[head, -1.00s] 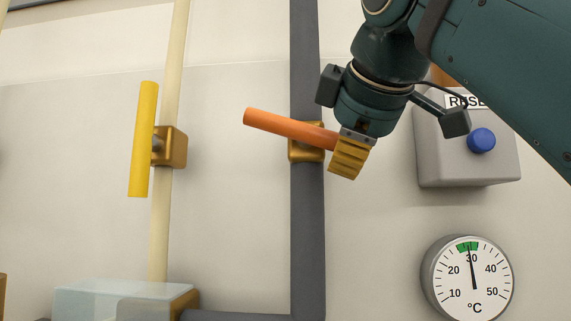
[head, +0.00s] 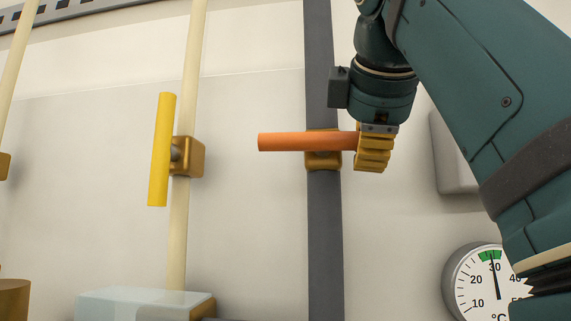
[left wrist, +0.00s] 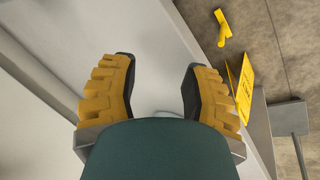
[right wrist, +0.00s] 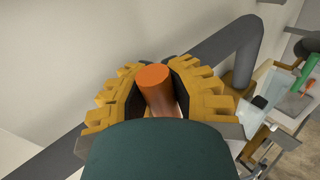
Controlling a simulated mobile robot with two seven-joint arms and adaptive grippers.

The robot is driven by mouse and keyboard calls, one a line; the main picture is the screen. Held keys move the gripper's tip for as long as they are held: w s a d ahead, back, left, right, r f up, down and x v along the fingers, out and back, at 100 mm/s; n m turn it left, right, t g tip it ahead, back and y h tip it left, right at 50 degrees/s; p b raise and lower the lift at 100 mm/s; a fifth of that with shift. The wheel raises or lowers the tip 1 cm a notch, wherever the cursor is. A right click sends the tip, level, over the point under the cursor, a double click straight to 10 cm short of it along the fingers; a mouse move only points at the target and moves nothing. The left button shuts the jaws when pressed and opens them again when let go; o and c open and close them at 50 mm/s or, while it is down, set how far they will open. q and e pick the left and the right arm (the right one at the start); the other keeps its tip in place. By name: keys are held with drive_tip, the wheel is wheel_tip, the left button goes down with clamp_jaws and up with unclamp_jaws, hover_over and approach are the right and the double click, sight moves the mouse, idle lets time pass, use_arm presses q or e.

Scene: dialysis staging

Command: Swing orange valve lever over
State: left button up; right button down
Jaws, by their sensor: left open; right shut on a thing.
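The orange valve lever (head: 300,142) lies about level across the dark grey vertical pipe (head: 325,240) in the head view, in front of a brass valve body (head: 323,160). My right gripper (head: 372,155) is shut on the lever's right end. In the right wrist view the orange lever (right wrist: 156,84) stands between the two yellow-padded fingers (right wrist: 158,85). My left gripper (left wrist: 160,95) is open and empty in the left wrist view, and is out of the head view.
A yellow lever (head: 161,150) stands nearly upright on a cream pipe (head: 178,240) to the left. A temperature dial (head: 490,285) is at lower right, partly behind my right arm. A grey box (head: 452,155) is mostly hidden by that arm. A clear box (head: 140,303) sits below.

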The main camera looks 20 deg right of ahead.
drive_tip(key=shift+a, duration=0.2)
idle(0.4)
